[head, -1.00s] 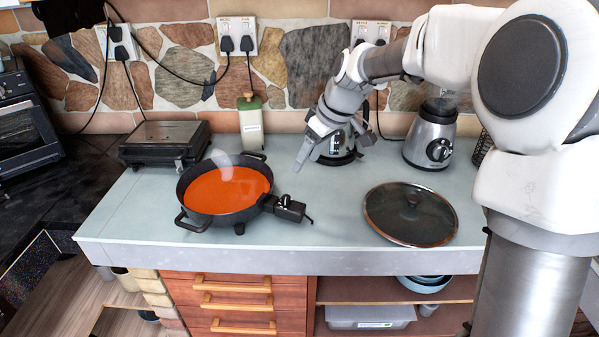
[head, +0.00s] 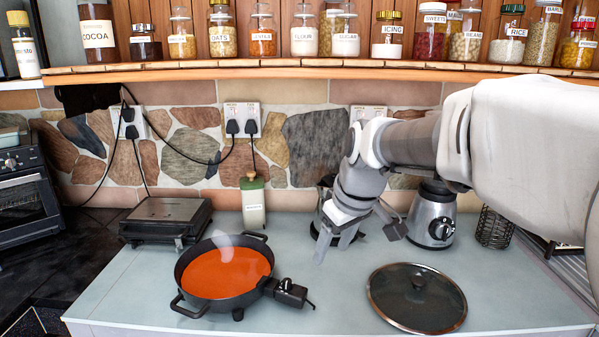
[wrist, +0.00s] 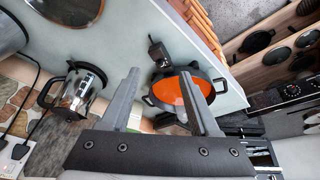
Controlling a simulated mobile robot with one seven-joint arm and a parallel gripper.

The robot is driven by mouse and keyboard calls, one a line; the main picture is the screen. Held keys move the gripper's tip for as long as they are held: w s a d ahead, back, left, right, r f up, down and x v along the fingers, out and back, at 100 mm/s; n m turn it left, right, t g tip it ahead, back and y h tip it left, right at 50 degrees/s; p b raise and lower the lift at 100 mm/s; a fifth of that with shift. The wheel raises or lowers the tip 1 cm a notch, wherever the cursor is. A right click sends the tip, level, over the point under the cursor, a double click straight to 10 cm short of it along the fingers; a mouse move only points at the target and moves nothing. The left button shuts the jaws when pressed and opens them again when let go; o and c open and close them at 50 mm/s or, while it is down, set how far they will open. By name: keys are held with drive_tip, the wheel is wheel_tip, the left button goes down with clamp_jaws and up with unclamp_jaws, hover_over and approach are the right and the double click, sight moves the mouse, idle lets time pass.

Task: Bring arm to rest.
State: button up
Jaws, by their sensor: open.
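My gripper (head: 337,243) is open and empty above the counter, between the pan and the blender in the head view. Its two fingers also show apart in the wrist view (wrist: 165,103), with nothing between them but the view of the counter and pan. My arm reaches in from the right, with its wrist bent and the fingers pointing down. The gripper hides part of a kettle (wrist: 75,92), which shows more clearly at the left of the wrist view.
The black pan (head: 222,303) with orange contents stands left of my gripper. A glass lid (head: 417,298) lies at front right, near the blender (head: 432,215). A shelf (head: 300,73) of jars runs above the counter. Bare counter (head: 335,300) lies between pan and lid.

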drive_tip(key=s+d+m+t+h, duration=0.1)
drive_tip(key=s+d+m, duration=0.2)
drive_tip(key=s, duration=0.7)
drive_tip(key=s+d+f+m+h, duration=0.1)
drive_tip(key=s+d+m, duration=0.3)
drive_tip(key=s, duration=0.6)
drive_tip(key=shift+s+d+f+t, duration=0.3)
drive_tip(key=shift+t, duration=0.1)
